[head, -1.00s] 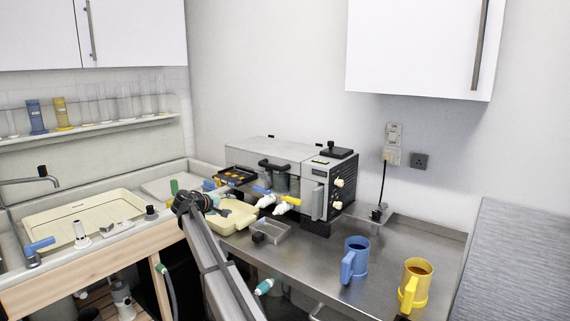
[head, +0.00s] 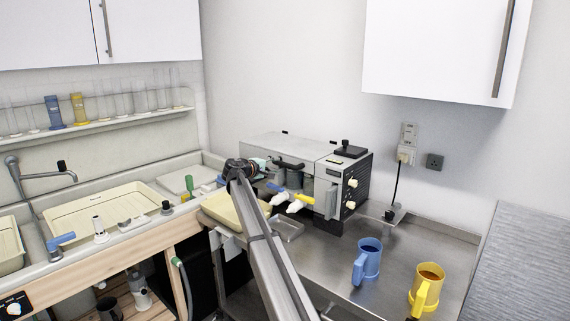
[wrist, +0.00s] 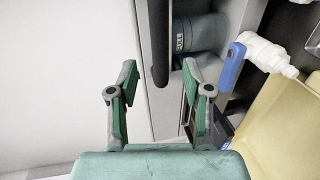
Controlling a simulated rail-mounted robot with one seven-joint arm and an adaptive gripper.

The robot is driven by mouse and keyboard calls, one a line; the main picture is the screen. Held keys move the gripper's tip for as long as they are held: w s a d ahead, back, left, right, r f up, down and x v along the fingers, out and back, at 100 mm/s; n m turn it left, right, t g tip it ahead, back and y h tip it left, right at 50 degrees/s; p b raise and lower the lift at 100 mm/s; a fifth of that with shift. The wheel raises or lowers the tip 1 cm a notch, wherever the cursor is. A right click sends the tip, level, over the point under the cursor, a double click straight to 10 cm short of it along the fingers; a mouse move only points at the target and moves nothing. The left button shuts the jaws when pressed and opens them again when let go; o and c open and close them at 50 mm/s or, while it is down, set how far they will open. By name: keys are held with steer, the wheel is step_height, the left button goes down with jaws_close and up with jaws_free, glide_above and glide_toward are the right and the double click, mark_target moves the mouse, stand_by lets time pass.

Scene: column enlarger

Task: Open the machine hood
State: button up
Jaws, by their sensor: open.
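The machine (head: 340,188) stands against the back wall, with a flat light-grey hood (head: 285,147) that looks shut. A black bar handle (head: 291,164) sits on the hood's front edge. In the wrist view the handle (wrist: 160,45) is a dark upright bar whose lower end appears between my fingertips. My gripper (wrist: 158,72) is open with green-padded fingers, one on each side of the bar in the picture; I see no contact, and the depth gap is unclear. In the head view my gripper (head: 266,165) is just left of the handle, partly hidden by my wrist.
Blue and white taps (head: 294,206) stick out below the handle; one (wrist: 232,65) is close right of my fingers. A cream tray (head: 222,208) lies below my wrist. A blue mug (head: 368,257) and yellow mug (head: 428,285) stand on the steel counter (head: 325,250).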

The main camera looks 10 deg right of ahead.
mark_target(283, 165)
steer(key=p+x, duration=0.1)
steer(key=x, duration=0.6)
steer(key=shift+w+d+p, duration=0.15)
steer(key=shift+d+p, duration=0.1)
steer(key=shift+p, duration=0.05)
jaws_close()
